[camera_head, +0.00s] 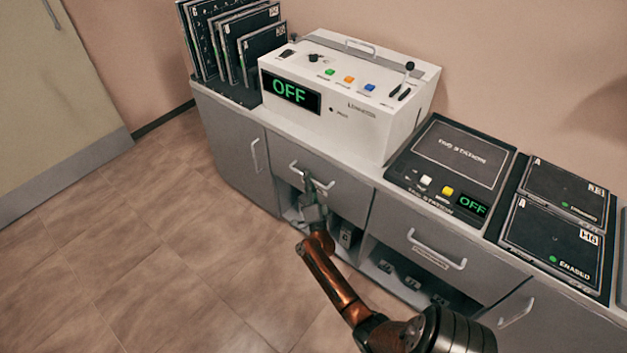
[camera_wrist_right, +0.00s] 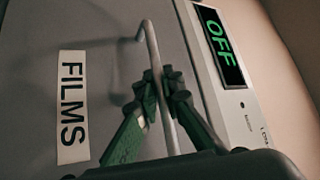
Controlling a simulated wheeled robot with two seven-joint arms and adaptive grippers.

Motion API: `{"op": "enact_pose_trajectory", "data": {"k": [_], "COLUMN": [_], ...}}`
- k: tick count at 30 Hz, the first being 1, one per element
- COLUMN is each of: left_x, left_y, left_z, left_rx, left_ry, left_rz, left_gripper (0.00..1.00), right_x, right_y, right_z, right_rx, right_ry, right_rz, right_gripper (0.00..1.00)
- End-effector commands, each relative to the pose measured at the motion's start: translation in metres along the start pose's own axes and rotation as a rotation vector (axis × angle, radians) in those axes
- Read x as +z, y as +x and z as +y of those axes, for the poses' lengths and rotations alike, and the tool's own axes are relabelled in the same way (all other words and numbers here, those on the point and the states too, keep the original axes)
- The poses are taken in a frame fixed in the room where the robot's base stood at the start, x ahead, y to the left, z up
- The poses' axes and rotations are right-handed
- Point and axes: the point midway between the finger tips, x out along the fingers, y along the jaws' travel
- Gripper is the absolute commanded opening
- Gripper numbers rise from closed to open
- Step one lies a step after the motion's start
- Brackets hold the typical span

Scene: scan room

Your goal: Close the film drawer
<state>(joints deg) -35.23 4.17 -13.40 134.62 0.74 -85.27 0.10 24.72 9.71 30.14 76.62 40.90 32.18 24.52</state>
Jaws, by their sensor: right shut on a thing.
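The film drawer (camera_head: 345,189) is a grey front below the counter, under the white machine. Its pale bar handle (camera_head: 296,167) also shows in the right wrist view (camera_wrist_right: 152,45). A white label reading FILMS (camera_wrist_right: 73,106) is on the drawer front. The front looks close to the cabinet face; I cannot tell if a small gap is left. My right gripper (camera_head: 309,186) is at the handle, and in the wrist view its fingers (camera_wrist_right: 163,88) are closed around the bar from both sides. My left gripper is not in view.
The white machine (camera_head: 335,115) reading OFF stands on the counter above. A rack of dark panels (camera_head: 235,45) is at its left. A dark station (camera_head: 455,155) and dark plates (camera_head: 555,235) are at its right. Open shelves (camera_head: 400,282) hold small blocks. The floor at left is clear.

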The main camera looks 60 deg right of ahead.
Motion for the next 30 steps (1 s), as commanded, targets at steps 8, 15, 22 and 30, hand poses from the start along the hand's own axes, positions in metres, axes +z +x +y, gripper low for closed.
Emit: {"op": "enact_pose_trajectory", "data": {"k": [8, 15, 22, 30], "left_x": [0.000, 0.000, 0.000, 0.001], "left_y": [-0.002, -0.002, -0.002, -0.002], "left_z": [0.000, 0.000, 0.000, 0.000], "left_rx": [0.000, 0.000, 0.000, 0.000], "left_ry": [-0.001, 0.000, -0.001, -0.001], "left_rz": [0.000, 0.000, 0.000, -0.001], "left_gripper": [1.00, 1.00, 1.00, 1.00], "right_x": [-0.001, -0.002, 0.000, 0.002], "right_y": [0.002, 0.003, 0.002, -0.025], "right_z": [0.003, 0.003, 0.002, 0.002], "right_rx": [0.003, 0.003, 0.001, 0.003], "right_ry": [0.000, -0.001, 0.001, 0.002], "right_rz": [-0.002, -0.001, -0.002, -0.004], "right_gripper": [0.00, 0.16, 0.16, 0.16]}}
